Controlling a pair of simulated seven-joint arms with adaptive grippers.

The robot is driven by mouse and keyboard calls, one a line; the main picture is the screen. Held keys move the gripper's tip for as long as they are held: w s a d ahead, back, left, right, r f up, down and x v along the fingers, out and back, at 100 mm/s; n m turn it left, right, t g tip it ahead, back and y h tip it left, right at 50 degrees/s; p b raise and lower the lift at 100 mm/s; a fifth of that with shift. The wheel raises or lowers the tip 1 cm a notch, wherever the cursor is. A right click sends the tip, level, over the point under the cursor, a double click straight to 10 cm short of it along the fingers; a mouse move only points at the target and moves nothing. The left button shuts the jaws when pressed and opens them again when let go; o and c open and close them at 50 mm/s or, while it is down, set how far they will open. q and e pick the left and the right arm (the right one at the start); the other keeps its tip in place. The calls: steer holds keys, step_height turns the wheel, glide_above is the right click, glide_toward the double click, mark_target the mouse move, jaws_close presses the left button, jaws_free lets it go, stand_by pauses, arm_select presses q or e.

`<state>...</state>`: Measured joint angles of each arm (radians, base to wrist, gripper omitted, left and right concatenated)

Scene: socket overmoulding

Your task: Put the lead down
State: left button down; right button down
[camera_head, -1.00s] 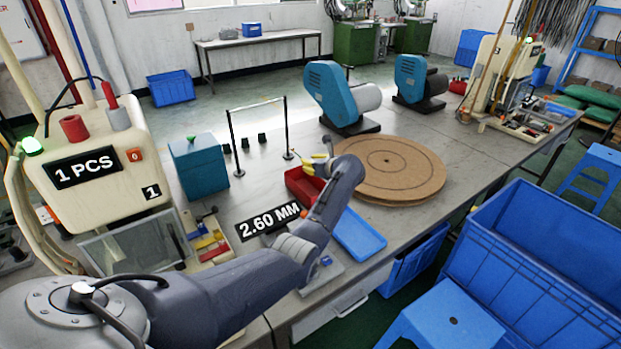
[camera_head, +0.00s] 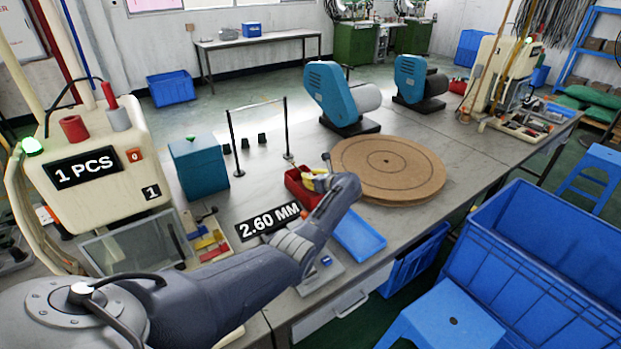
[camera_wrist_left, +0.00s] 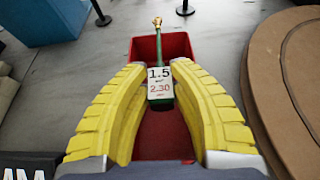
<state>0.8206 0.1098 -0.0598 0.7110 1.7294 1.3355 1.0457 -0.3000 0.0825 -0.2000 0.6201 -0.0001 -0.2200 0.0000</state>
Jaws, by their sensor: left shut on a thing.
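The lead is a green piece (camera_wrist_left: 160,100) with a brass tip (camera_wrist_left: 157,21), seen in the left wrist view between the yellow fingers. A tag reading 1.5 and 2.30 covers part of it. My left gripper (camera_head: 314,181) is shut on the lead and is over the red bin in the head view. In the left wrist view the gripper's fingers (camera_wrist_left: 162,72) sit on both sides of the lead. The red bin (camera_wrist_left: 183,43) lies beneath, and the brass tip reaches past its far rim. I cannot tell whether the lead touches the bin. My right gripper is not in view.
A round brown board (camera_head: 390,168) lies just right of the bin. A blue tray (camera_head: 360,236) is in front of it. A thin black frame (camera_head: 231,140) and small black pieces (camera_head: 262,138) stand behind left. A teal box (camera_head: 200,168) is farther left.

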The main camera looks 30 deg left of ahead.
arm_select(q)
steer(key=shift+f, duration=0.4)
steer(key=shift+f, duration=0.15)
steer(key=c, duration=1.2)
jaws_free()
steer(key=shift+r, duration=0.55)
steer(key=v, duration=1.2)
